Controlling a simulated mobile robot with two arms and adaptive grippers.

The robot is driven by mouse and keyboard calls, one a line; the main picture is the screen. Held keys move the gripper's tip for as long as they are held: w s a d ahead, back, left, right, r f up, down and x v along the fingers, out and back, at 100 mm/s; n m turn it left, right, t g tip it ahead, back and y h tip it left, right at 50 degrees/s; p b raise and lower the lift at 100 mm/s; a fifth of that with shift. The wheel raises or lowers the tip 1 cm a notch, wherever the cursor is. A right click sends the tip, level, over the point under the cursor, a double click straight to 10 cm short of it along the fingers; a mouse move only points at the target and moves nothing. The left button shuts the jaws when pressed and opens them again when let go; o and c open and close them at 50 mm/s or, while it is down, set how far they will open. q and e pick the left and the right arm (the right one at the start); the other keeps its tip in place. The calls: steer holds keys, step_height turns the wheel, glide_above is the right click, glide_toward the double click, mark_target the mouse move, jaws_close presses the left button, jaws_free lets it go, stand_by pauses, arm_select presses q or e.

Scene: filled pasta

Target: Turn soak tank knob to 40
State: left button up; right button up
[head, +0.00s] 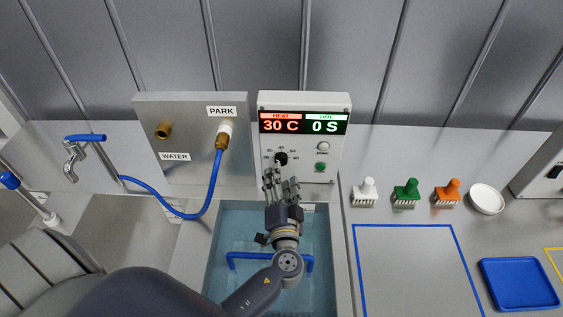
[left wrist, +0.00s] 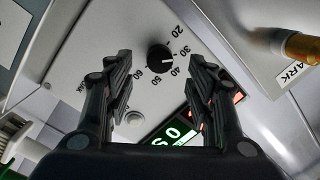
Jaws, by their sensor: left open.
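The soak tank knob (head: 281,158) is a small round black dial on the white control panel (head: 332,167), above the tank. In the left wrist view the knob (left wrist: 160,59) shows a pale mark toward the 30 and 40 side of its printed scale. The exact mark is hard to read. The red heat display (head: 281,125) reads 30 C. My left gripper (head: 281,180) is open in front of the panel, just below the knob in the head view. In the left wrist view the knob lies between its fingers, apart from both. My right gripper is out of view.
The time display (head: 325,126) reads 0 S. A white button (head: 323,146) and a green button (head: 321,167) sit right of the knob. A blue hose (head: 212,185) hangs left of the panel. Brushes (head: 406,192) stand to the right. The water-filled tank (head: 325,225) lies below.

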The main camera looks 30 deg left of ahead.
mark_target(281, 159)
arm_select(q)
steer(key=shift+p+x, duration=0.65)
steer(key=shift+x, duration=1.9)
steer(key=c, duration=1.1)
